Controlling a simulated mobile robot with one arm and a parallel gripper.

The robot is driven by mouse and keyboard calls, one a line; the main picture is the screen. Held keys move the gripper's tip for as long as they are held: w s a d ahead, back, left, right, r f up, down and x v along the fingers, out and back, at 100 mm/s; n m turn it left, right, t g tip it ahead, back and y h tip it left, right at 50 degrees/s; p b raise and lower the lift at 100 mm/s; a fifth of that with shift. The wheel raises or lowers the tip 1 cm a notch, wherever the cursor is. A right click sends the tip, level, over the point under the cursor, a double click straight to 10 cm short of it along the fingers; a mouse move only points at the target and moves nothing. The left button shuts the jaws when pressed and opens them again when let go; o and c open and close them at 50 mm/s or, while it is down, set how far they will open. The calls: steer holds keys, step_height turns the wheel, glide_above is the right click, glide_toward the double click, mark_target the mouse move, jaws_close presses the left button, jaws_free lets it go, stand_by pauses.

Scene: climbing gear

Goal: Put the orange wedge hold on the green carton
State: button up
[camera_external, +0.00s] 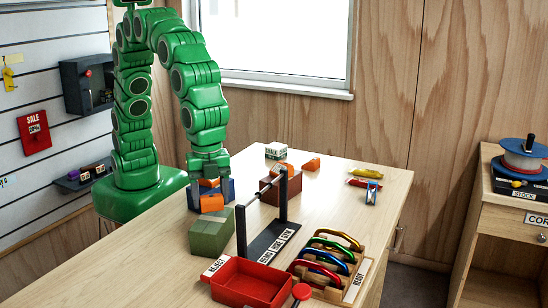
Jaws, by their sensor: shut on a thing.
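My green gripper (209,172) points down over the left part of the table, shut on an orange wedge hold (209,182). The hold is partly covered by the fingers, and its exact shape is hard to tell. It appears at or just above a blue carton (226,186); I cannot tell if they touch. The green carton (210,236) stands nearer the camera, below the gripper in the picture, with a bare top.
Another orange piece (212,203) lies between the blue and green cartons. A brown-red carton (270,190), more orange holds (312,164) and a black stand with a bar (268,240) are to the right. A red tray (245,285) and a carabiner rack (335,265) are in front.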

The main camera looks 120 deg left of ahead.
mark_target(214, 205)
steer(key=shift+f, duration=1.55)
steer(key=shift+f, duration=0.1)
steer(key=o, duration=1.1)
step_height(214, 205, up, 12)
steer(key=shift+r, duration=0.1)
steer(key=shift+s+a+r, duration=0.1)
steer(key=shift+s+a, duration=0.2)
steer(key=shift+a, duration=0.1)
steer(key=s+a+n, duration=0.3)
steer(key=s+a, duration=0.5)
steer(key=a, duration=0.1)
steer(key=s+a+f+n, duration=0.1)
steer(key=s+a, duration=0.3)
steer(key=s, duration=0.5)
steer(key=s+a+f+n+g, duration=0.1)
steer(key=s+a+f+n, duration=0.1)
steer(key=s+a, duration=0.3)
steer(key=s+a+f+n, duration=0.2)
steer(key=s+a+n, duration=0.1)
steer(key=s, duration=0.9)
steer(key=shift+s+a+f+g, duration=0.1)
steer(key=shift+s+a+g, duration=0.1)
steer(key=shift+a, duration=0.2)
steer(key=shift+s+a+f+g, duration=0.1)
steer(key=shift+s+a+g, duration=0.1)
steer(key=shift+a, duration=0.2)
